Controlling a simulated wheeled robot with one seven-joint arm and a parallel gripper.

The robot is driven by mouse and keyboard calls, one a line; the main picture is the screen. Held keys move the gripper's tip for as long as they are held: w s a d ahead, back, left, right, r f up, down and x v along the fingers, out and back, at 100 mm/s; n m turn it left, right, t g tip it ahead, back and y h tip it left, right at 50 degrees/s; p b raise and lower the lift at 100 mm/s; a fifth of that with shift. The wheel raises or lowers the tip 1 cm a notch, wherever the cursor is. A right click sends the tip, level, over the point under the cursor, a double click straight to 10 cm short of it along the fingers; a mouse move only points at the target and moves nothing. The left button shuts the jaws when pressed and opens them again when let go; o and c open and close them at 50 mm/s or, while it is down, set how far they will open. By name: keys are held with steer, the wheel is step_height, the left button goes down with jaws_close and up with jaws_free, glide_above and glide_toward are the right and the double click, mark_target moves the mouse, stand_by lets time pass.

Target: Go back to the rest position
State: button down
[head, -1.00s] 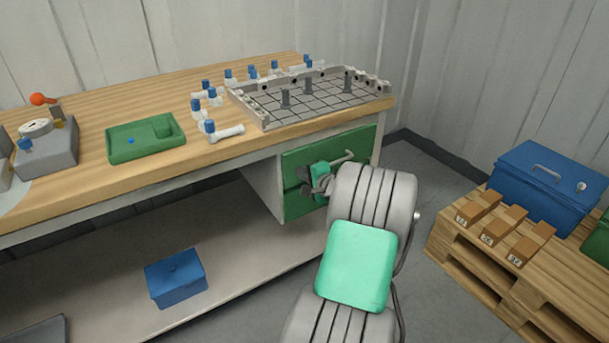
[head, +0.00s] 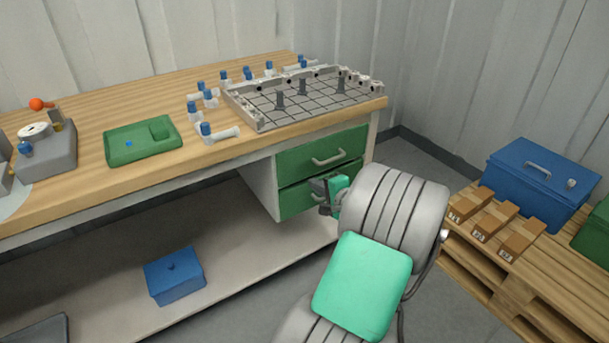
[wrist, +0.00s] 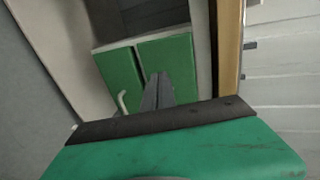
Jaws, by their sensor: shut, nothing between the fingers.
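My gripper (head: 322,194) is in front of the green drawers under the right end of the workbench. In the head view it overlaps the lower drawer (head: 303,199), below the handle of the upper drawer (head: 330,150). My arm hides part of the drawer unit. In the wrist view my gripper's fingers (wrist: 158,88) are together with nothing between them, and the two green drawer fronts stand beyond them. Both drawers look closed.
The wooden workbench (head: 75,172) carries a grey grid tray (head: 318,98), several blue-capped vessels, a green tray (head: 120,152) and a grey device (head: 52,152). A blue box (head: 174,278) sits on the lower shelf. A pallet (head: 480,262) with boxes stands at the right.

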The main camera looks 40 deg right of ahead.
steer(key=w+a+r+n+g+y+p, duration=0.15)
steer(key=a+r+n+p, duration=0.25)
steer(key=a, duration=0.4)
steer(key=w+a+r+n+g+y+p, duration=0.1)
steer(key=a+r+n+g+y+p, duration=0.2)
steer(key=a, duration=0.6)
steer(key=w+a+r+n+g+p, duration=0.2)
steer(key=a+r+n+p, duration=0.3)
steer(key=a, duration=0.3)
steer(key=s+a+r+n+g+h+p, duration=0.1)
steer(key=s+a+r+n+g+p, duration=0.3)
steer(key=s+a+r+n+p, duration=0.4)
steer(key=s+a+r+p, duration=0.1)
steer(key=s+a+r, duration=0.2)
steer(key=s+a, duration=0.2)
steer(key=shift+s+a+n, duration=0.3)
steer(key=shift+s+a, duration=0.05)
steer(key=shift+a, duration=0.3)
steer(key=shift+r+g+h, duration=0.1)
steer(key=shift+g+h, duration=0.15)
